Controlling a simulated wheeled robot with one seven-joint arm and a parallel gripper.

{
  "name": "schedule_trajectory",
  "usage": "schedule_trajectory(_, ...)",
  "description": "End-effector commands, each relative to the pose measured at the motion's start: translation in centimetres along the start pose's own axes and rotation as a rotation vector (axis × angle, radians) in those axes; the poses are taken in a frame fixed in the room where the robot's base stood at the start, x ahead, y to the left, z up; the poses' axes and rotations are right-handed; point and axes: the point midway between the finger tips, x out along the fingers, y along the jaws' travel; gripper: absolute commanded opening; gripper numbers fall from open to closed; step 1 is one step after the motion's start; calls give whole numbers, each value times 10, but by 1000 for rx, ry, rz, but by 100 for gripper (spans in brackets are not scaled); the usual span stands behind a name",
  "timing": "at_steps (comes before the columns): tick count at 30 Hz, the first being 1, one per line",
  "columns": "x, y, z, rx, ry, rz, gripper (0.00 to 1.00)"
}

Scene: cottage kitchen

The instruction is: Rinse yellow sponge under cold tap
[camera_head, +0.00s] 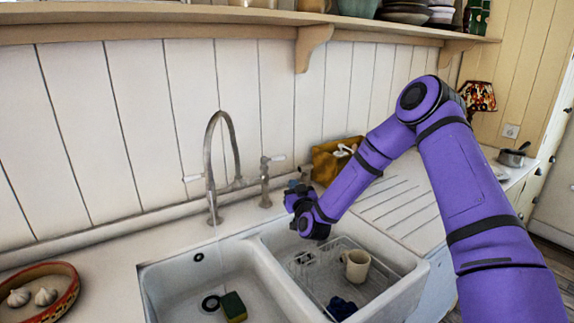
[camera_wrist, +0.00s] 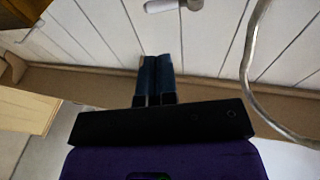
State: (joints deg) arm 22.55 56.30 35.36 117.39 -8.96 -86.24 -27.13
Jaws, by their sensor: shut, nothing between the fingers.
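The yellow sponge (camera_head: 233,307) has a dark green face and lies on the floor of the left sink basin, beside a dark round drain part. The metal tap (camera_head: 211,185) has a tall arched spout, with a white-tipped lever at its left and another (camera_head: 277,158) at its right. A faint thin line drops below the tap; I cannot tell whether it is water. My gripper (camera_head: 292,187) is shut and empty, near the right lever and above the sink's back edge. In the wrist view its blue fingertips (camera_wrist: 157,60) are together, apart from the white lever tip (camera_wrist: 162,5) and spout (camera_wrist: 247,75).
The right basin holds a wire rack (camera_head: 335,280) with a cream mug (camera_head: 356,265) and a dark blue item. A brown box (camera_head: 335,160) stands behind my arm. A red-rimmed bowl (camera_head: 65,280) with garlic is at left. A shelf (camera_head: 250,18) hangs overhead.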

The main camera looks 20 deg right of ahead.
Motion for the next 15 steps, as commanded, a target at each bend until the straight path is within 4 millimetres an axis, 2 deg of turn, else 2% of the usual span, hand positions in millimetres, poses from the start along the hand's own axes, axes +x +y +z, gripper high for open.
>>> schedule_trajectory(5, 22, 1, 0, 0, 1, 2, 0)
schedule_trajectory(15, 86, 1, 0, 1, 1, 3, 0)
